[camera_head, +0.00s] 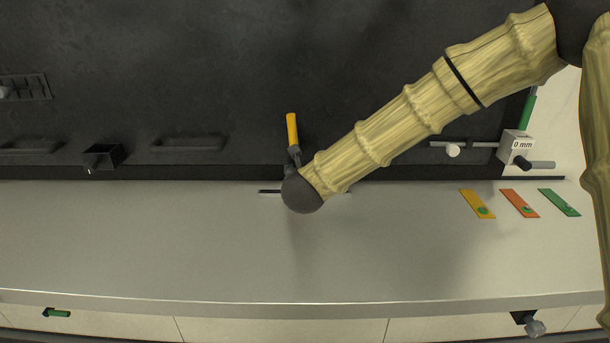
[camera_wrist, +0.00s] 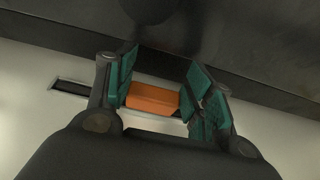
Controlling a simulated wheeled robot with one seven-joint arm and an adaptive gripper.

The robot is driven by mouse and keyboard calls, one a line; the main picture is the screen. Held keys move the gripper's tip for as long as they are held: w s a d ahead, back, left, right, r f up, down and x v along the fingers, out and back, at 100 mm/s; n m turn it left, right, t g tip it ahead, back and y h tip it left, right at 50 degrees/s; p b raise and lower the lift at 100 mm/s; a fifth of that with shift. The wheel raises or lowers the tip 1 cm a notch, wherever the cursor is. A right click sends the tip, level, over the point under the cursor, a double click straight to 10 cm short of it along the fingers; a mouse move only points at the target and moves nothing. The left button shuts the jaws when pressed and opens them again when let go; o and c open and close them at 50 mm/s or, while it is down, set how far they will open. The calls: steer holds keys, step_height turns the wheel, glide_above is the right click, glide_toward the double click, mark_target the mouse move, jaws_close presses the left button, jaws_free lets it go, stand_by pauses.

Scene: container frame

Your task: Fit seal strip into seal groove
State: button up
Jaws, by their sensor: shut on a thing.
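My gripper (camera_wrist: 158,88) shows in the wrist view with its green-padded fingers on either side of an orange block, which I take to be the seal strip (camera_wrist: 152,97). The fingers are shut on it. A narrow dark slot in the pale counter, which looks like the seal groove (camera_wrist: 72,87), runs beneath and beside the block. Whether the block is in the slot or just above it I cannot tell. In the head view the groove's left end (camera_head: 269,191) shows beside my dark wrist, which hides the gripper, the strip and most of the groove.
A dark panel (camera_head: 230,80) rises behind the grey counter (camera_head: 150,240). A yellow-handled lever (camera_head: 292,132) stands just behind my wrist. The counter's left and front are clear.

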steer(key=shift+f, duration=0.2)
steer(key=o, duration=1.7)
steer(key=shift+r, duration=0.1)
